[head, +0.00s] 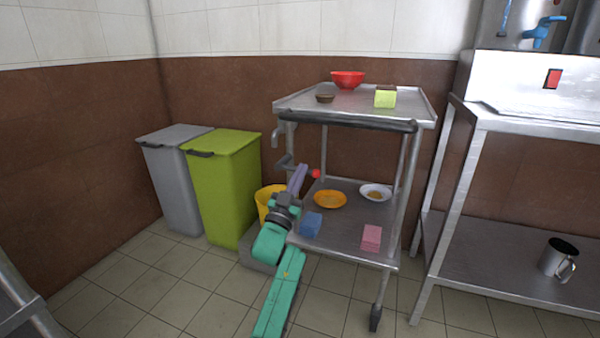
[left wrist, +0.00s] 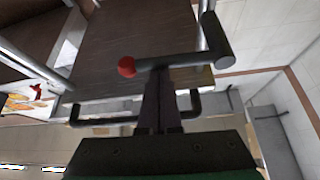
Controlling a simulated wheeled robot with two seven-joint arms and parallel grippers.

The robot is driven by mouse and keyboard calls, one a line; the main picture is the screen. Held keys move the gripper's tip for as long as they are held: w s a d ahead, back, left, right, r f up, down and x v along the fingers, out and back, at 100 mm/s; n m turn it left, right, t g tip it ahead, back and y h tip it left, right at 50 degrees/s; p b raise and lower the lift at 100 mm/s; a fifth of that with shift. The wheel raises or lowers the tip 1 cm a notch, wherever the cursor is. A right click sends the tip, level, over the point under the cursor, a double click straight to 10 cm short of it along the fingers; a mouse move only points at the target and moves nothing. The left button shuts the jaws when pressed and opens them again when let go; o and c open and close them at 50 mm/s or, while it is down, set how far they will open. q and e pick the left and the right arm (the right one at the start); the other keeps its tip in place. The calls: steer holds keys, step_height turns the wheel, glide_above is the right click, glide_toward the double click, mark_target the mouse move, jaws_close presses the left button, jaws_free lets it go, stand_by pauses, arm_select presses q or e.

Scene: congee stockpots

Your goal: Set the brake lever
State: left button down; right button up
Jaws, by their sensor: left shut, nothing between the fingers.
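The brake lever (head: 316,173) shows as a red knob and a piece of dark bar at the left side of the metal trolley (head: 420,108). In the left wrist view the lever (left wrist: 185,62) is a dark bar with a red knob at its left end and a thicker dark piece at its right. My left gripper (head: 301,169) is shut and empty, its purple fingers pointing up at the lever. In the left wrist view its fingertips (left wrist: 160,76) are at the bar, just right of the knob; I cannot tell whether they touch. My right gripper is not in view.
The trolley's top holds a red bowl (head: 347,79) and a yellow-green block (head: 385,97). Green (head: 222,190) and grey bins stand left; a steel table (head: 490,250) stands right.

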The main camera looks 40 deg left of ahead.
arm_select(q)
steer(key=shift+f+m+h, duration=0.3)
steer(key=shift+m+h, duration=0.3)
steer(key=shift+m, duration=0.1)
steer(key=a+f+m+g+h+p, duration=0.1)
steer(key=f+m+h, duration=0.1)
steer(key=m+h, duration=0.2)
steer(key=s+a+f+m+g+h+p, duration=0.1)
steer(key=a+f+m+h, duration=0.1)
steer(key=m, duration=0.9)
steer(key=shift+f+h, duration=0.8)
steer(key=shift+h, duration=0.3)
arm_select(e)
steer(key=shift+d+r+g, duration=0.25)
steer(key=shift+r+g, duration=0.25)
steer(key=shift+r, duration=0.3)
arm_select(q)
steer(key=shift+g, duration=0.3)
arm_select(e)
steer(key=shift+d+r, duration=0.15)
